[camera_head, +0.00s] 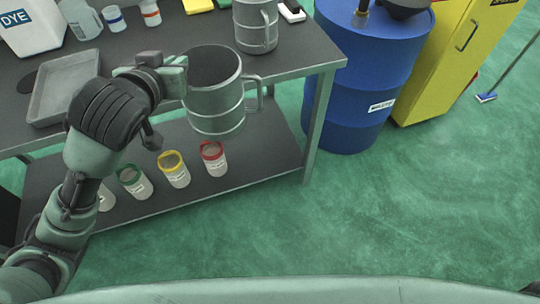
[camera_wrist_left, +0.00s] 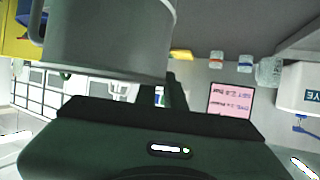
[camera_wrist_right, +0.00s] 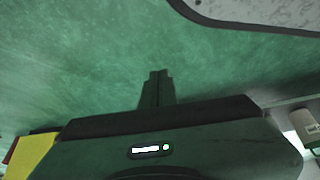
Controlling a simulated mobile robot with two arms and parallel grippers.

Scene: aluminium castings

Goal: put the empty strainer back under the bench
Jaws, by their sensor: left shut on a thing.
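A grey metal strainer (camera_head: 214,108) with ribbed bands and a side handle hangs upright in front of the bench's front edge, above the lower shelf (camera_head: 262,150). My left gripper (camera_head: 184,76) is shut on its left side, opposite the handle. Its open top shows a plain grey inside with nothing seen in it. The strainer also fills the upper left of the left wrist view (camera_wrist_left: 110,42). My right gripper (camera_wrist_right: 157,88) shows only in the right wrist view, with its fingers together and empty over green floor. The bench (camera_head: 300,58) has a dark top.
Several jars with coloured rims, among them a red one (camera_head: 214,160) and a yellow one (camera_head: 174,170), stand on the lower shelf. Its right end is clear. A similar metal vessel (camera_head: 256,28) and a tray (camera_head: 48,112) are on top. A blue drum (camera_head: 358,85) stands right.

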